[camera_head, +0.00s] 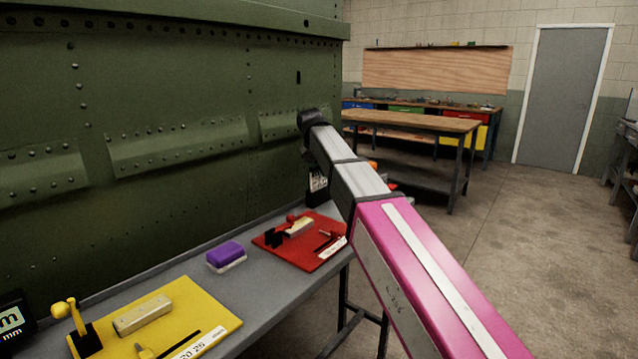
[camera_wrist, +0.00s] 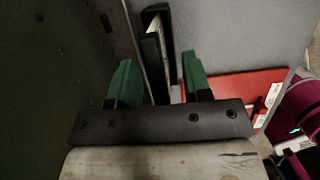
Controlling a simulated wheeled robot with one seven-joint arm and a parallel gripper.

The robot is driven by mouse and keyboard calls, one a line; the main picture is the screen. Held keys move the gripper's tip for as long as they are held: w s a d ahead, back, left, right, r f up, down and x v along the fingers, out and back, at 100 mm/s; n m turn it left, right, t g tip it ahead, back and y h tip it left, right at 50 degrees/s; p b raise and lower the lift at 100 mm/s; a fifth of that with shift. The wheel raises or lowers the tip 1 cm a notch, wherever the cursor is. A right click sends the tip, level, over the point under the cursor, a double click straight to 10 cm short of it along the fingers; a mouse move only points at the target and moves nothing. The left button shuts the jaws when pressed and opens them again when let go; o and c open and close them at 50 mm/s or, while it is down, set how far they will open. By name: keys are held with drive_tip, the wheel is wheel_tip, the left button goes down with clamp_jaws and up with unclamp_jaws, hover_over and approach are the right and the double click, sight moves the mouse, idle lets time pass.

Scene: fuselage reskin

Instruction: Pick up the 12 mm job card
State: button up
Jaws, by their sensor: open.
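A dark upright card stand (camera_head: 317,187) with white markings stands at the far end of the bench in the head view, partly hidden by my arm. Its markings are too small to read, so I cannot confirm it as the 12 mm job card. In the wrist view a black stand with a pale card edge (camera_wrist: 154,28) shows nearly edge-on beyond my gripper (camera_wrist: 158,65). My gripper's green fingers are apart, with the stand seen in the gap between them. I cannot tell how far away it is. My gripper is hidden in the head view.
A red board (camera_head: 290,250) with tools lies on the grey bench (camera_head: 262,300), before the stand. A purple and white block (camera_head: 226,256) and a yellow board (camera_head: 205,310) lie nearer. Another black "mm" card (camera_head: 12,322) stands far left. The green fuselage wall (camera_head: 190,110) runs along the bench.

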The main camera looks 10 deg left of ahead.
drive_tip(key=shift+w+f, duration=0.1)
drive_tip(key=shift+f, duration=0.35)
drive_tip(key=shift+f, duration=0.25)
idle(0.4)
clamp_jaws()
